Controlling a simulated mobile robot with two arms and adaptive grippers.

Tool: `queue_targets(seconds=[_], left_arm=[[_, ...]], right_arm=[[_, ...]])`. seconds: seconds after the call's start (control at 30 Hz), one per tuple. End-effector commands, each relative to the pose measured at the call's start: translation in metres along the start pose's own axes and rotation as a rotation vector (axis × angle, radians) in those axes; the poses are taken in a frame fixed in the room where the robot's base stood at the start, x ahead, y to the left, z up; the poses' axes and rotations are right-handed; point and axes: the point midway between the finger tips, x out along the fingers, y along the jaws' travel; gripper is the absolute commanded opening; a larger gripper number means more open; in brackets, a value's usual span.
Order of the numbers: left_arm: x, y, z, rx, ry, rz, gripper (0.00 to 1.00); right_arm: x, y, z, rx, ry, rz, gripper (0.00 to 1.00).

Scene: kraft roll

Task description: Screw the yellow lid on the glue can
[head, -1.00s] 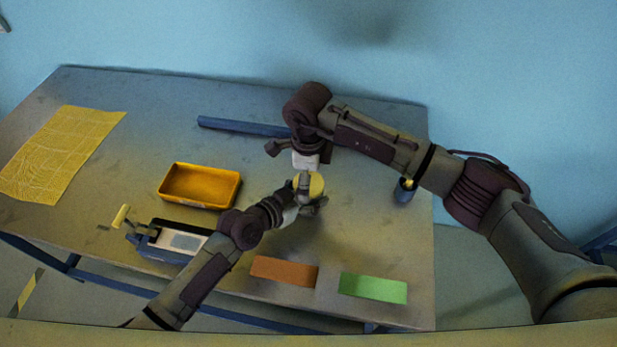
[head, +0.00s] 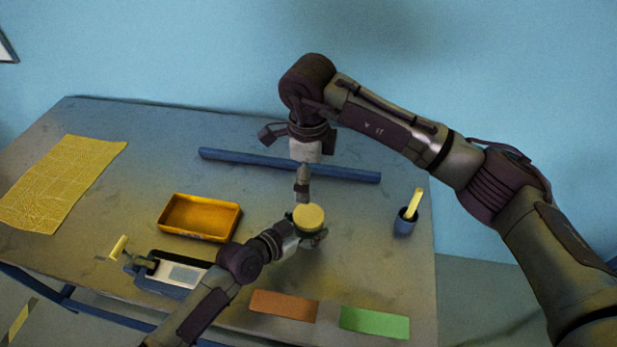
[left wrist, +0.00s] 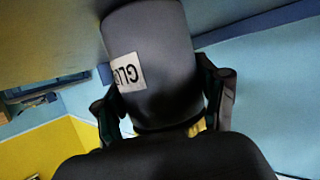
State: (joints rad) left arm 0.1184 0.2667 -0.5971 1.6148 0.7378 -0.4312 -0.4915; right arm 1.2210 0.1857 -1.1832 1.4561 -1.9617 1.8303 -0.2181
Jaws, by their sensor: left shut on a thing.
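The glue can (left wrist: 160,75) is dark with a white label, upside down in the left wrist view. My left gripper (head: 311,240) is shut around its side, with one finger on each side. The round yellow lid (head: 308,217) sits on top of the can in the head view and looks level. How tightly the lid is seated I cannot tell. My right gripper (head: 303,190) points down just above the lid, apparently clear of it. Its fingers are seen edge-on, so their opening is unclear.
An orange tray (head: 164,222) and a blue-and-white device (head: 160,283) are at the left. A blue bar (head: 345,174) lies behind. A blue cup (head: 404,224) with a yellow stick stands right. Brown (head: 283,306) and green (head: 375,322) pieces lie in front. A patterned yellow sheet (head: 65,180) lies far left.

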Motion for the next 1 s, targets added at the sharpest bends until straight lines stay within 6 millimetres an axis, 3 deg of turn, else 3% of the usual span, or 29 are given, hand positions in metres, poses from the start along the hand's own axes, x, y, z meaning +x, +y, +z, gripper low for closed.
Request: queue_targets(seconds=[0.03, 0.2, 0.57, 0.77, 1.0], left_arm=[[0.000, 0.000, 0.001, 0.000, -0.001, 0.000, 0.75], [0.000, 0.000, 0.000, 0.000, -0.001, 0.000, 1.00], [-0.003, 0.000, 0.000, 0.000, 0.000, 0.000, 1.00], [-0.030, 0.000, 0.002, 0.003, -0.002, 0.000, 1.00], [-0.082, 0.000, 0.002, 0.003, -0.003, 0.000, 1.00]], right_arm=[[0.000, 0.000, 0.000, 0.000, 0.000, 0.000, 1.00], [0.000, 0.000, 0.000, 0.000, 0.000, 0.000, 1.00], [0.001, 0.000, 0.000, 0.000, 0.000, 0.000, 1.00], [0.001, 0.000, 0.000, 0.000, 0.000, 0.000, 1.00], [0.001, 0.000, 0.000, 0.000, 0.000, 0.000, 1.00]])
